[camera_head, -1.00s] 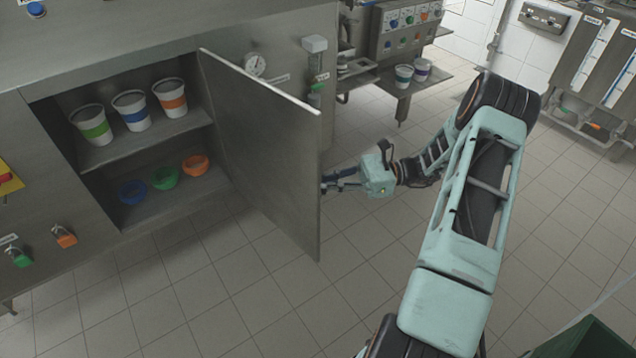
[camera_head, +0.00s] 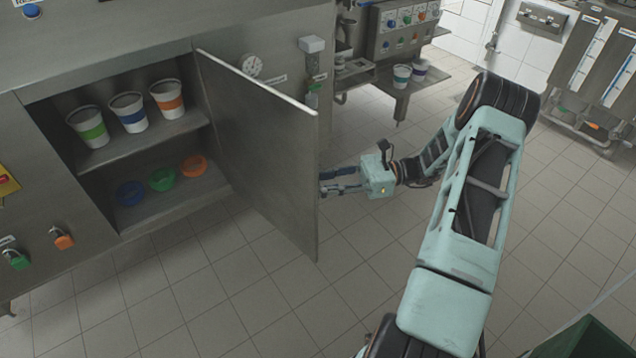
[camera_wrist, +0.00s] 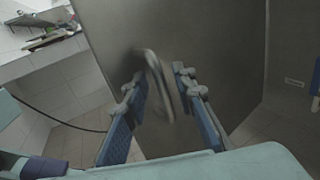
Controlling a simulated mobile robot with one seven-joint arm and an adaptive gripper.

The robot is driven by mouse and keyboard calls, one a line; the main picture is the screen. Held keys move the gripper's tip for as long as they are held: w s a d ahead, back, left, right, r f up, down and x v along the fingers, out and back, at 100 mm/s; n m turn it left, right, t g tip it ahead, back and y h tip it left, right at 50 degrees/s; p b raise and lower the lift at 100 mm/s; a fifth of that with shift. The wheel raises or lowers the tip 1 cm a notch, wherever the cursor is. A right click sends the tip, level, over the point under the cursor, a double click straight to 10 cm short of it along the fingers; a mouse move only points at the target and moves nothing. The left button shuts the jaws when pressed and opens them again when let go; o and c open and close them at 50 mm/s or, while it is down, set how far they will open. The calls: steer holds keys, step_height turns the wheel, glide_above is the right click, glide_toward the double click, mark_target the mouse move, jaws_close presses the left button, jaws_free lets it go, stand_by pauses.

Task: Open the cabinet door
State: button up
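The cabinet door (camera_head: 262,150) stands wide open, swung out from the steel cabinet (camera_head: 18,150), so the inside shows. My gripper (camera_head: 325,182) is at the outer face of the door, near its free edge; the door hides part of the fingertips in the head view. In the wrist view the door (camera_wrist: 215,55) fills the middle, and its curved handle (camera_wrist: 158,82) lies between the two fingers of my gripper (camera_wrist: 155,88). The fingers are spread, with gaps beside the handle.
Inside the cabinet, cups with green (camera_head: 90,127), blue (camera_head: 129,112) and orange (camera_head: 167,98) bands stand on the shelf (camera_head: 150,139). Blue, green and orange bowl-like items lie below. A machine with two cups (camera_head: 401,76) stands behind. The tiled floor (camera_head: 245,285) before the door is clear.

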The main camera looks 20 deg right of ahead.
steer(key=s+d, duration=0.1)
steer(key=d, duration=1.1)
steer(key=shift+s, duration=0.15)
